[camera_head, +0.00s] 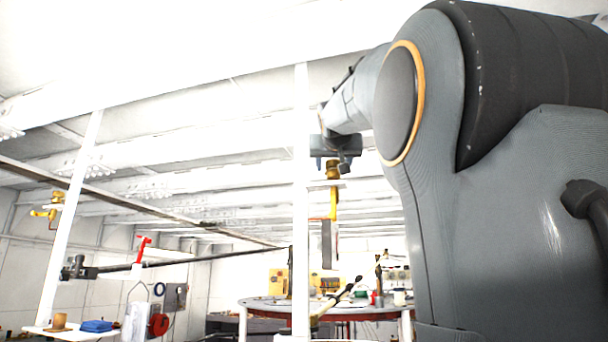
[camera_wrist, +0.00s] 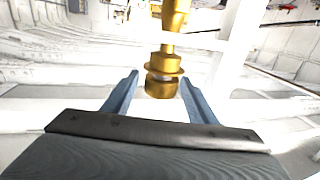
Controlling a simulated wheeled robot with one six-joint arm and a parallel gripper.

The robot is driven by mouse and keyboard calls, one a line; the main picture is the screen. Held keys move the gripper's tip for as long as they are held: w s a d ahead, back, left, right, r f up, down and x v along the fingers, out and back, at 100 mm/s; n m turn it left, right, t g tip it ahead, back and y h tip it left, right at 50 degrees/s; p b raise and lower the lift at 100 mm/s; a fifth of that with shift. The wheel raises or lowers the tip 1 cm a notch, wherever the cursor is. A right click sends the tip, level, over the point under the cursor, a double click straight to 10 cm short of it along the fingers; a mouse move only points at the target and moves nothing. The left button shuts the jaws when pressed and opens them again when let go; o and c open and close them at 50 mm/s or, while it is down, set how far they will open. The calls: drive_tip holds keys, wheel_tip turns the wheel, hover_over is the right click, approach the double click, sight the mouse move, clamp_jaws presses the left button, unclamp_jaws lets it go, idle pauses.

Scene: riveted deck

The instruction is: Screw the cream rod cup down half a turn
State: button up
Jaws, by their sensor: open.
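My gripper (camera_wrist: 159,78) is open, with its two blue-grey fingers either side of a brass-coloured stepped fitting (camera_wrist: 161,88). The fitting has a round cup-like end, a flange and a narrower stem, and I see a gap on both sides. In the head view my gripper (camera_head: 335,158) is high up, close to the brass fitting (camera_head: 333,169), which sits on a yellow upright piece. No part looks clearly cream, so I cannot tell which thing is the cream rod cup. A tan cup (camera_head: 60,321) stands on a small white shelf at the lower left.
A white post (camera_head: 301,220) rises left of my gripper. Another post (camera_head: 70,215) leans farther left, near a yellow fitting (camera_head: 50,209) and a red handle (camera_head: 142,247). A blue block (camera_head: 96,326) lies by the tan cup. A round table (camera_head: 270,303) with several items stands behind.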

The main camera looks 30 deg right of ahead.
sight(336, 168)
drive_tip(key=shift+p+x, duration=0.55)
drive_tip(key=shift+x, duration=0.9)
drive_tip(key=c, duration=1.1)
drive_tip(key=shift+f+m+g+h+b, duration=0.1)
drive_tip(key=shift+m+g+h+b, duration=0.25)
drive_tip(key=shift+b, duration=0.65)
drive_tip(key=m+g+h+b, duration=0.1)
drive_tip(key=b, duration=0.2)
drive_tip(key=shift+d+f+h, duration=0.1)
drive_tip(key=shift+d+h, duration=0.05)
drive_tip(key=shift+h, duration=0.2)
drive_tip(key=shift+s+d+m+g+h+b, duration=0.1)
drive_tip(key=shift+s+m+g+h+b, duration=0.05)
drive_tip(key=shift+m+g+h+b, duration=0.4)
drive_tip(key=shift+s+d+m+g+h+b, duration=0.1)
drive_tip(key=shift+m+g+h+b, duration=0.25)
drive_tip(key=shift+m+g+b, duration=0.3)
drive_tip(key=shift+s+d+r+m+g+h+p, duration=0.1)
drive_tip(key=shift+s+m+g+h+p, duration=0.35)
drive_tip(key=shift+m+g, duration=0.65)
drive_tip(key=shift+s+d+r+m+g+h+p, duration=0.2)
drive_tip(key=shift+m+g+h+p, duration=0.3)
drive_tip(key=shift+g, duration=1.05)
drive_tip(key=shift+s+d+r+m+g+h+p, duration=0.1)
drive_tip(key=shift+s+m+g+h+p, duration=0.35)
drive_tip(key=shift+m+g, duration=0.7)
